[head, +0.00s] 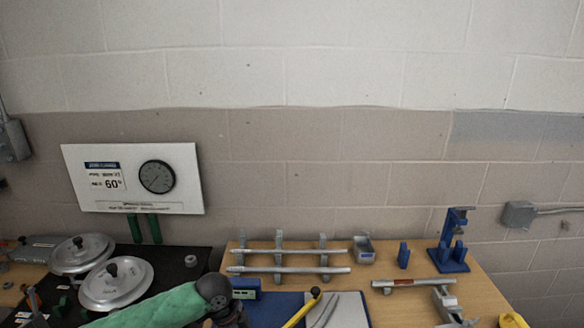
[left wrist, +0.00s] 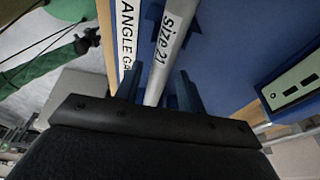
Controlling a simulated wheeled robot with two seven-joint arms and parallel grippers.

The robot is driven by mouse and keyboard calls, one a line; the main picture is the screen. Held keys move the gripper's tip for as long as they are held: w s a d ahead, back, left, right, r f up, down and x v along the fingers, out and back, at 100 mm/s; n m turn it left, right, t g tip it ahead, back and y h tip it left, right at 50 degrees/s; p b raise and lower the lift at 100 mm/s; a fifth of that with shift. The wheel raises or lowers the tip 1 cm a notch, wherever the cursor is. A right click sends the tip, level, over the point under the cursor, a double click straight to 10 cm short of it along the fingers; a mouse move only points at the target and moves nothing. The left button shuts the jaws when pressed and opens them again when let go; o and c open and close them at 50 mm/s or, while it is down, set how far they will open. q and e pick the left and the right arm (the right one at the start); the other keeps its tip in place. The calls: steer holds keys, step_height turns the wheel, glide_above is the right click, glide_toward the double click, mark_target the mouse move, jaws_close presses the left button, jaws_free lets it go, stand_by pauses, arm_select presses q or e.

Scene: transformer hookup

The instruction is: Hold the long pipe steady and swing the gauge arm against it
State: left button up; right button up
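A grey pipe marked "size 21" (left wrist: 168,45) runs between the fingers of my left gripper (left wrist: 160,90) in the left wrist view. The fingers stand apart with a gap on each side of the pipe, so the gripper is open. Behind it lies a blue board (left wrist: 225,45) with a white strip lettered "ANGLE GA" (left wrist: 126,35). In the head view, a yellow bar with a black knob (head: 303,309) lies over the blue board (head: 268,312), probably the gauge arm. My left gripper's fingers are hidden there by my green-sleeved arm and dark wrist. My right gripper is not seen.
Two pipes rest across a grey rack (head: 279,256) on the wooden table. A small metal tray (head: 364,249), a blue block (head: 403,255) and a blue stand (head: 449,257) are farther right. Silver lids (head: 117,284) lie on the dark left table. A gauge sign (head: 132,178) stands behind.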

arm_select(q)
steer(key=c, duration=0.7)
steer(key=o, duration=0.9)
steer(key=shift+c, duration=0.2)
